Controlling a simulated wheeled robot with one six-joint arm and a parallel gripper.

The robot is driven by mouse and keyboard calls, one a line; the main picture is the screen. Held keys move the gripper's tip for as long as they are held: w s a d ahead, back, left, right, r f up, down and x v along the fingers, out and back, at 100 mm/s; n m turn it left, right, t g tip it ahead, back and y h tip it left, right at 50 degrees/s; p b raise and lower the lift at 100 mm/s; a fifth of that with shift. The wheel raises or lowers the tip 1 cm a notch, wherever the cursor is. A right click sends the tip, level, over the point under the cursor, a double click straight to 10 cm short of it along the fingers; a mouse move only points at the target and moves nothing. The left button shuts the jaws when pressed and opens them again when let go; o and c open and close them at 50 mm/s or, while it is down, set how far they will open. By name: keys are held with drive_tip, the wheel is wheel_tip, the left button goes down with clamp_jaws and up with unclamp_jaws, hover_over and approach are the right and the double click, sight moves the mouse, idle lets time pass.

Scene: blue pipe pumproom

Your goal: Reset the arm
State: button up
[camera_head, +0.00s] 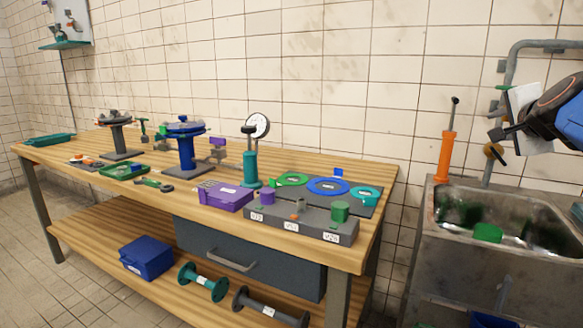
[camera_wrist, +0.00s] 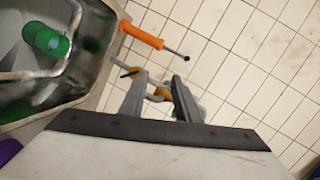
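My gripper (camera_head: 499,133) is at the right of the head view, raised above the sink in front of the tiled wall. In the wrist view its two grey fingers (camera_wrist: 159,78) stand apart with a gap between them, and nothing is seen held. A brass-coloured tap (camera_head: 493,151) shows behind the fingers, and it appears through the gap in the wrist view (camera_wrist: 158,94). I cannot tell how far it is from the fingertips. The rest of my arm runs off the right edge of the head view.
A metal sink (camera_head: 460,215) holds a green piece (camera_head: 488,233). An orange-handled tool (camera_head: 446,150) stands upright by its back edge, near a grey wall pipe (camera_head: 512,65). A wooden workbench (camera_head: 325,165) with several valves, flanges and a purple box (camera_head: 225,196) fills the left and middle.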

drive_tip(key=s+a+f+n+g+y, duration=0.1)
drive_tip(key=s+a+f+n+y, duration=0.15)
drive_tip(key=a+f, duration=0.35)
drive_tip(key=s+a+f+n+g+y, duration=0.1)
drive_tip(key=a+f+n, duration=0.3)
drive_tip(key=a+f, duration=0.2)
drive_tip(key=s+a+f+n+g+y, duration=0.1)
drive_tip(key=s+a+f+n+g, duration=0.2)
drive_tip(key=s+f, duration=0.6)
drive_tip(key=s+a+f+n+g, duration=0.4)
drive_tip(key=s+a+f+n, duration=0.3)
drive_tip(key=f, duration=0.8)
drive_tip(key=s+n, duration=0.2)
drive_tip(key=s, duration=0.1)
drive_tip(key=shift+s+a+y, duration=0.3)
drive_tip(key=shift+y, duration=0.05)
